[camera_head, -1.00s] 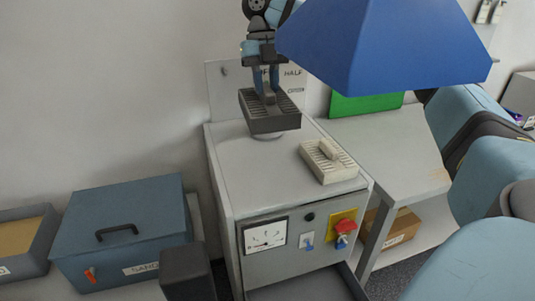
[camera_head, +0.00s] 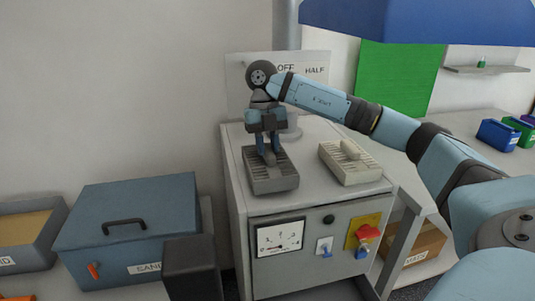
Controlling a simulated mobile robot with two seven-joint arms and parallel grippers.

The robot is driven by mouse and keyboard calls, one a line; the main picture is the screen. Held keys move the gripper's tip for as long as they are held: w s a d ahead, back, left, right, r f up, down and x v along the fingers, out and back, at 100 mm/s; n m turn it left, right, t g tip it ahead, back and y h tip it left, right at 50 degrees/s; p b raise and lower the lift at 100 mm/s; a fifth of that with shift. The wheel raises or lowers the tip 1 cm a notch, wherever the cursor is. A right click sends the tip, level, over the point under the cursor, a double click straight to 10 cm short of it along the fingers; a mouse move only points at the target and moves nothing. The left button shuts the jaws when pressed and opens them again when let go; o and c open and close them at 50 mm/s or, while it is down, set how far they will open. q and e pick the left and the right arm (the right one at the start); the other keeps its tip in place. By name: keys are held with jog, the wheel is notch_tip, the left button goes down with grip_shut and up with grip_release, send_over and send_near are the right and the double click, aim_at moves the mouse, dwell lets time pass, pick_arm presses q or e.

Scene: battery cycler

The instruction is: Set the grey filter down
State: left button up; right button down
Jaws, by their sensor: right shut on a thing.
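The grey filter (camera_head: 271,176) is a dark grey, slotted block with a raised grip in the middle. It is at the front left of the top of the grey cabinet (camera_head: 311,199). My right gripper (camera_head: 269,157) points down and is shut on the filter's grip. The filter looks level and very near or touching the cabinet top; I cannot tell which. A cream filter (camera_head: 350,168) of similar shape lies to the right on the same top. My left gripper is not in view.
A blue hood (camera_head: 420,22) hangs at the upper right. The cabinet front has a dial (camera_head: 280,237), a blue switch and a red knob (camera_head: 367,234) on a yellow plate. A blue sand box (camera_head: 130,225) stands to the left. Colored bins (camera_head: 497,135) are at the right.

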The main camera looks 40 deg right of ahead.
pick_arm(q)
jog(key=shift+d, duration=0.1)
pick_arm(e)
jog(key=shift+f, duration=0.75)
jog(key=shift+f, duration=0.1)
jog(key=c, duration=0.9)
grip_release()
jog(key=shift+c, duration=0.2)
jog(key=p+v, duration=0.4)
jog(key=v, duration=0.6)
jog(key=shift+r, duration=0.4)
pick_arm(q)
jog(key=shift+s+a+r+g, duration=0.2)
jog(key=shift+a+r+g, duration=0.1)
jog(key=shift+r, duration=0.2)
pick_arm(e)
jog(key=shift+w+d+r, duration=0.1)
jog(key=shift+w+r, duration=0.15)
jog(key=shift+r, duration=0.45)
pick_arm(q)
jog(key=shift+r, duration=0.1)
pick_arm(e)
jog(key=shift+f, duration=0.1)
